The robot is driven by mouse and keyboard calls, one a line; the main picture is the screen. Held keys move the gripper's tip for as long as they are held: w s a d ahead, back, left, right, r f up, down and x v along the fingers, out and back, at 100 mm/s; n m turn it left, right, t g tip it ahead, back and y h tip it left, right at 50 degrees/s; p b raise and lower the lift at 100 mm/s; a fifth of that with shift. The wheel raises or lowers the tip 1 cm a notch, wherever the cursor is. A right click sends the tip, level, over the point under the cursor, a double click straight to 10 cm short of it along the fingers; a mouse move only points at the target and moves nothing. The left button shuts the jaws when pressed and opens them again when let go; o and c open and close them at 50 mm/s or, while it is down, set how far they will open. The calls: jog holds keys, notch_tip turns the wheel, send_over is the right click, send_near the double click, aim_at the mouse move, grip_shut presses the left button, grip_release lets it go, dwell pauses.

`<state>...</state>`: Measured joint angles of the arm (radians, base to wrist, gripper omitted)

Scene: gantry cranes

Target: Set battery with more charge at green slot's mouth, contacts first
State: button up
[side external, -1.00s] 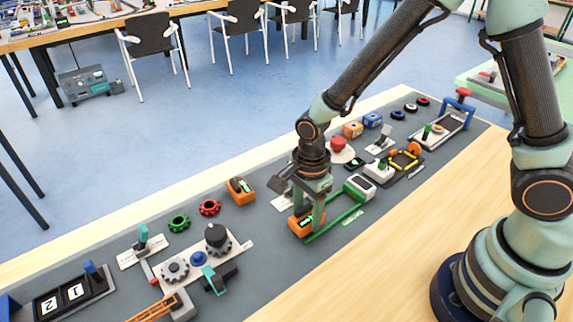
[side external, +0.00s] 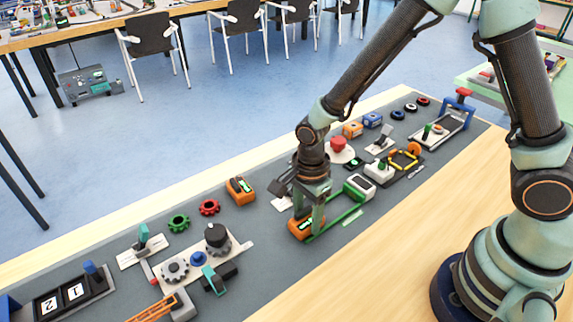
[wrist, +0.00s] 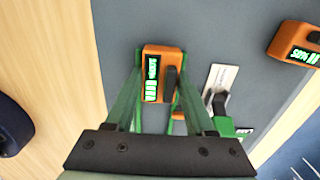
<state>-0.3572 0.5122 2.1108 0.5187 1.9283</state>
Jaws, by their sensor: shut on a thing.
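An orange battery (side external: 303,229) with a lit green display lies at the near left end of the green slot's rails (side external: 338,217). In the wrist view the battery (wrist: 152,60) sits between the fingers of my gripper (wrist: 160,77), which is shut on it. My gripper (side external: 309,214) also shows in the side view, pointing down. A white and green block (side external: 360,187) stands at the rails' far end. A second orange battery (side external: 240,190) lies apart to the left; its display reads about 50% in the wrist view (wrist: 301,56). The battery's contacts are hidden.
A gear board (side external: 200,268) stands at the front left. Grey mat is free around the held battery's left side.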

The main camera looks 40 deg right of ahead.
jog(key=shift+f, duration=0.1)
jog(key=o, duration=1.3)
jog(key=shift+o, duration=0.2)
jog(key=shift+r, duration=3.5)
jog(key=shift+d+r, duration=0.1)
jog(key=shift+r, duration=0.15)
jog(key=s+d+r+n+t, duration=0.2)
jog(key=d+r+n, duration=0.4)
jog(key=r+n, duration=0.2)
jog(key=s+d+r+n+t, duration=0.3)
jog(key=d+r+n, duration=0.3)
jog(key=r+n, duration=0.2)
jog(key=shift+d+r+n+t, duration=0.15)
jog(key=shift+r+n+t, duration=0.15)
jog(key=shift+n, duration=0.7)
